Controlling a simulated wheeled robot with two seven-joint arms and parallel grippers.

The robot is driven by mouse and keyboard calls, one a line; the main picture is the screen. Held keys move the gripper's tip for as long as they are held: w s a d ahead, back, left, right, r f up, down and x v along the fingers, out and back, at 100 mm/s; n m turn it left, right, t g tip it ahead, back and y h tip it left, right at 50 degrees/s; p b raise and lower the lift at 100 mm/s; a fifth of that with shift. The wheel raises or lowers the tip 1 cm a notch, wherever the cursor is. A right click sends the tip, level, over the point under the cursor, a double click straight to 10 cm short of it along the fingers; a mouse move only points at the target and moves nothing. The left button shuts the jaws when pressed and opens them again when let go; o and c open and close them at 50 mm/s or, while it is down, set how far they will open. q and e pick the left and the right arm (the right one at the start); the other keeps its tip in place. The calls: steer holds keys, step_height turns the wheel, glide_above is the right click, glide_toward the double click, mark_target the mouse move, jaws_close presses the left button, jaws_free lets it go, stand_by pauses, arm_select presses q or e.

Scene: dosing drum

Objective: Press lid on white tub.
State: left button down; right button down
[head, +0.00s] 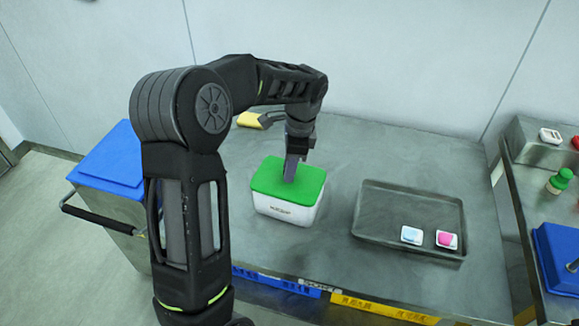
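A white tub (289,213) with a label on its front stands on the grey steel table. A green lid (276,181) lies on top of it and covers its opening. Whether the lid is fully seated cannot be told. My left arm reaches over from the left, and my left gripper (290,177) points down onto the middle of the lid. Its tips appear to touch the lid. The fingers look close together, with nothing held between them. My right gripper is not in view.
A dark tray (373,223) right of the tub holds a blue-and-white item (411,235) and a pink-and-white item (446,239). A yellow object (250,120) lies behind. A blue-lidded bin (108,160) stands left. A side bench at right holds a green bottle (558,182) and a blue box (556,254).

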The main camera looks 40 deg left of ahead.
arm_select(q)
steer(key=c, duration=0.6)
jaws_free()
steer(key=shift+r, duration=0.15)
step_height(320, 180, up, 7)
steer(key=p, duration=0.5)
steer(key=shift+p, duration=0.35)
jaws_close()
stand_by(0.6)
steer(key=shift+f, duration=0.4)
stand_by(0.4)
